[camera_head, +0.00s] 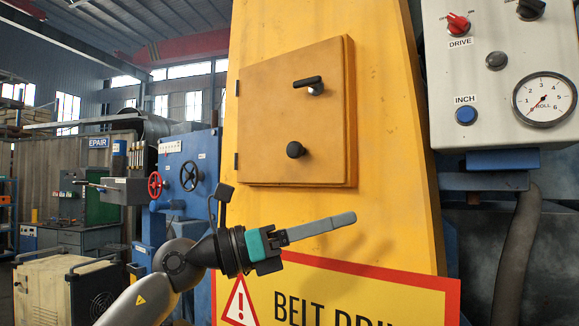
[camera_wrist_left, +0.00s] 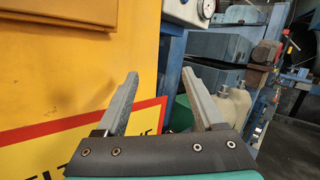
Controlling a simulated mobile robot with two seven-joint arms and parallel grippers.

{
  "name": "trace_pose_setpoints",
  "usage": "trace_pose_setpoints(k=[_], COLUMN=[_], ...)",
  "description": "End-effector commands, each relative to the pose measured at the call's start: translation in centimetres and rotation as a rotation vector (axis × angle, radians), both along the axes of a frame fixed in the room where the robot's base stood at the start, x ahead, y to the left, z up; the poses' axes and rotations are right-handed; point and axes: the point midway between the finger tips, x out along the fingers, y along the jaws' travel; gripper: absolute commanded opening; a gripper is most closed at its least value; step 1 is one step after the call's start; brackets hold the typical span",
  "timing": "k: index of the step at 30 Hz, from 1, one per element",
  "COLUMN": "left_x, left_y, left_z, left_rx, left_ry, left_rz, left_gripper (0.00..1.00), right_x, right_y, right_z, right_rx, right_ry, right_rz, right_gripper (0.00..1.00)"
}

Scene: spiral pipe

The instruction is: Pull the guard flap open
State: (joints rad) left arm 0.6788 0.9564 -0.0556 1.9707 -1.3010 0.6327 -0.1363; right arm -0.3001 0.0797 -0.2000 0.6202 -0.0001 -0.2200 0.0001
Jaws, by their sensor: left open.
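The guard flap (camera_head: 240,115) is a square yellow-orange door on the tall yellow housing (camera_head: 395,200), with hinges on its left edge. It looks shut against the housing. A black lever handle (camera_head: 308,82) sits at its upper right, and a round black knob (camera_head: 295,150) sits below that. My left gripper (camera_head: 350,218) is below the flap's lower right corner, apart from the knob and pointing right. In the left wrist view its two grey fingers (camera_wrist_left: 160,76) are spread with nothing between them; the flap's lower edge (camera_wrist_left: 75,14) shows at upper left. My right gripper is not in view.
A yellow warning sign (camera_head: 370,290) with a red border is just below and behind my left gripper. A grey control box (camera_head: 490,90) with a gauge, knobs and a blue button is at upper right. A dark hose (camera_head: 515,240) hangs below it.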

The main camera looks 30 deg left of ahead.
Motion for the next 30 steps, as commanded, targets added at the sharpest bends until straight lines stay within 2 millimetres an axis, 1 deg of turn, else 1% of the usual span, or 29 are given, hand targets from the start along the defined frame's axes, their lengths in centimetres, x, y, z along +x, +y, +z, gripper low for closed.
trace_pose_setpoints(k=[1, 2, 3, 5, 6, 8, 9, 12, 15, 18, 20, 23, 26, 30], left_x=[-1.3, -1.9, -2.6, -3.7, -4.3, -5.4, -6.1, -7.8, -9.1, -9.7, -9.6, -8.6, -6.9, -3.8], left_y=[0.2, 0.4, 0.9, 2.1, 3.0, 4.7, 5.8, 8.5, 10.3, 11.2, 11.4, 11.3, 10.9, 10.5], left_z=[1.9, 2.7, 3.6, 5.0, 5.9, 7.3, 8.2, 10.1, 11.4, 12.0, 12.1, 12.2, 12.2, 12.3], left_rx=[0.149, 0.231, 0.339, 0.495, 0.590, 0.714, 0.784, 0.916, 0.989, 1.021, 1.027, 1.026, 1.024, 1.022], left_ry=[-0.070, -0.103, -0.143, -0.197, -0.225, -0.259, -0.274, -0.295, -0.301, -0.301, -0.299, -0.298, -0.295, -0.295], left_rz=[0.046, 0.078, 0.127, 0.213, 0.278, 0.379, 0.447, 0.597, 0.702, 0.754, 0.763, 0.761, 0.757, 0.755], left_gripper=[0.70, 0.70, 0.70, 0.70, 0.70, 0.70, 0.70, 0.70, 0.70, 0.70, 0.70, 0.70, 0.70, 0.70], right_x=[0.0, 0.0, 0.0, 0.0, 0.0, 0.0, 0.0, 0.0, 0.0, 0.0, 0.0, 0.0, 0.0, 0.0], right_y=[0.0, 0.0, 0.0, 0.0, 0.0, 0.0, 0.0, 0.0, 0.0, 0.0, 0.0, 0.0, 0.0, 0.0], right_z=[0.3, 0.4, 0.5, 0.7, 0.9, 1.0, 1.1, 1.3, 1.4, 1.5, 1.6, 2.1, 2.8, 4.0], right_rx=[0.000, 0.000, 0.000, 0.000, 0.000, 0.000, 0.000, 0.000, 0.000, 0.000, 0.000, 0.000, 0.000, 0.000], right_ry=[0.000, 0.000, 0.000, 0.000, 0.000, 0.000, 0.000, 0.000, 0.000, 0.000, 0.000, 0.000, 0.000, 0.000], right_rz=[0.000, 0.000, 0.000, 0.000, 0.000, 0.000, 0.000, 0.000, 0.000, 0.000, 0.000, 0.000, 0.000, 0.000], right_gripper=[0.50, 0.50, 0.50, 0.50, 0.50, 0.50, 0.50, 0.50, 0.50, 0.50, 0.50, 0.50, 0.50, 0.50])
